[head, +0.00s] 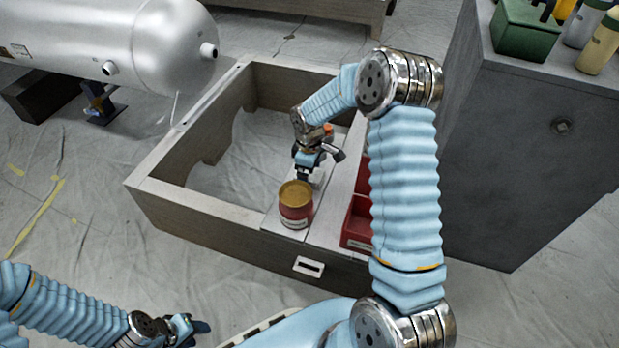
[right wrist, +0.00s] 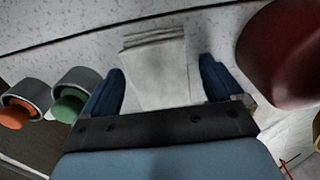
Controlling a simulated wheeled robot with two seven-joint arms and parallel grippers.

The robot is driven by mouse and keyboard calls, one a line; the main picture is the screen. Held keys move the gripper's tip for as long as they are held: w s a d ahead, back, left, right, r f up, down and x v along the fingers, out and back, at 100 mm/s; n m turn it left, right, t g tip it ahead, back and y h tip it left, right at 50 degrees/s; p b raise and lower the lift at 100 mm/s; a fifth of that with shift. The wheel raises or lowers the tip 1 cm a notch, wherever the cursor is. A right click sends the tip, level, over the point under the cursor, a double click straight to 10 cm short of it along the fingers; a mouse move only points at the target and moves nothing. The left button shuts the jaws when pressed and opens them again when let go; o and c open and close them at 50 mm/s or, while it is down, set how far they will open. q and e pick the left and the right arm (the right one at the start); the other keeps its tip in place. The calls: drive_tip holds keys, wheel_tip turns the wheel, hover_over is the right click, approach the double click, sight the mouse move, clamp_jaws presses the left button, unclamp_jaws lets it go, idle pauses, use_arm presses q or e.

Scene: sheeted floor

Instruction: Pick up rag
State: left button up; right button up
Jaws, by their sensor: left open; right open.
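The rag (right wrist: 155,70) is a pale grey-white folded cloth lying on a light speckled surface in the right wrist view. My right gripper (right wrist: 163,82) is open, with one blue finger on each side of the rag and the rag between them. I cannot tell if the fingers touch it. In the head view my right gripper (head: 304,174) points down over the wooden frame's shelf, just behind a red can, and mostly hides the rag. My left gripper (head: 194,328) is open and empty at the lower left, over the floor, far from the rag.
The red can (head: 295,216) stands close to my right gripper. Red bins (head: 357,228) sit right of it on the wooden frame (head: 205,208). Orange (right wrist: 16,116) and green (right wrist: 68,106) capped items are near the left finger. A grey cabinet (head: 530,150) stands right; a metal tank (head: 150,40) lies back left.

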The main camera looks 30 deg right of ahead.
drive_tip(key=shift+c, duration=0.2)
drive_tip(key=shift+r, duration=0.1)
drive_tip(key=c, duration=1)
drive_tip(key=shift+c, duration=0.2)
drive_tip(key=shift+r, duration=0.5)
drive_tip(key=r, duration=0.2)
drive_tip(key=shift+w+d+r+p, duration=0.15)
drive_tip(key=shift+d+r+p, duration=0.05)
drive_tip(key=shift+r+p, duration=0.2)
drive_tip(key=w+d+r, duration=0.1)
drive_tip(key=r, duration=0.1)
drive_tip(key=d+r+p, duration=0.1)
drive_tip(key=d+r, duration=0.1)
drive_tip(key=w+d+r, duration=0.1)
drive_tip(key=r, duration=0.1)
drive_tip(key=shift+w+d, duration=0.2)
drive_tip(key=shift+w, duration=0.15)
drive_tip(key=shift+c, duration=0.7)
drive_tip(key=w+d+r+p, duration=0.1)
drive_tip(key=w+d+r, duration=0.2)
drive_tip(key=d, duration=0.4)
drive_tip(key=shift+w+d+p, duration=0.15)
drive_tip(key=shift+w+p, duration=0.15)
drive_tip(key=shift+w, duration=0.35)
drive_tip(key=shift+r, duration=0.1)
